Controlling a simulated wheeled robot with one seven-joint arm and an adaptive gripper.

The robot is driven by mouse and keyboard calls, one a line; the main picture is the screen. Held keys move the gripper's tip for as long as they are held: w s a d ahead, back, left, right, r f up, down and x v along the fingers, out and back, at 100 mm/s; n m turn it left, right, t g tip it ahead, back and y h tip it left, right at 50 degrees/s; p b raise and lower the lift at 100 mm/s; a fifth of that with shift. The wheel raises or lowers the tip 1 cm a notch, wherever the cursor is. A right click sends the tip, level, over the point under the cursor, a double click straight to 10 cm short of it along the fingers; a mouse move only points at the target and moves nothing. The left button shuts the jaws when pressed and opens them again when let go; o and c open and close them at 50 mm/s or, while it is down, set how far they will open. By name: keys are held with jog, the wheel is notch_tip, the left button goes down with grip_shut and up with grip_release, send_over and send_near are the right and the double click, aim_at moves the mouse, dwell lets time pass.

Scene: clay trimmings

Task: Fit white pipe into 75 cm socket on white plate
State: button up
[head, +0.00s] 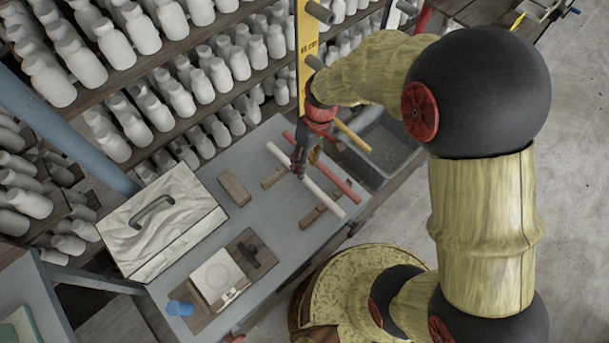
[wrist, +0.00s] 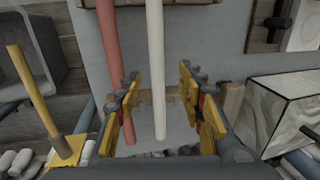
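The white pipe (head: 325,198) lies across wooden rests on the grey bench, beside the parallel red pipe (head: 347,190). My gripper (head: 299,166) is over the white pipe. In the wrist view, my gripper (wrist: 163,108) is open, and the white pipe (wrist: 155,60) runs between its spread fingers. The red pipe (wrist: 112,60) passes close by the left finger. I cannot tell whether a finger touches either pipe. The white plate (head: 211,272) lies on a wooden board at the bench's near left end; it shows partly in the wrist view (wrist: 303,28). I cannot read a 75 cm mark.
A white box with a dark handle (head: 180,238) and a wooden block (head: 235,189) stand on the bench. A blue cylinder (head: 180,308) is near the plate. A yellow stick (head: 354,138) rises near a grey bin (head: 390,148). Shelves of pale bottles line the back.

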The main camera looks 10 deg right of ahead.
aim_at(308, 183)
jog(key=f, duration=0.2)
jog(key=f+b, duration=0.1)
jog(key=f, duration=0.2)
jog(key=shift+a+f+b, duration=0.3)
jog(key=shift+a, duration=0.1)
jog(key=shift+c, duration=1.3)
grip_shut()
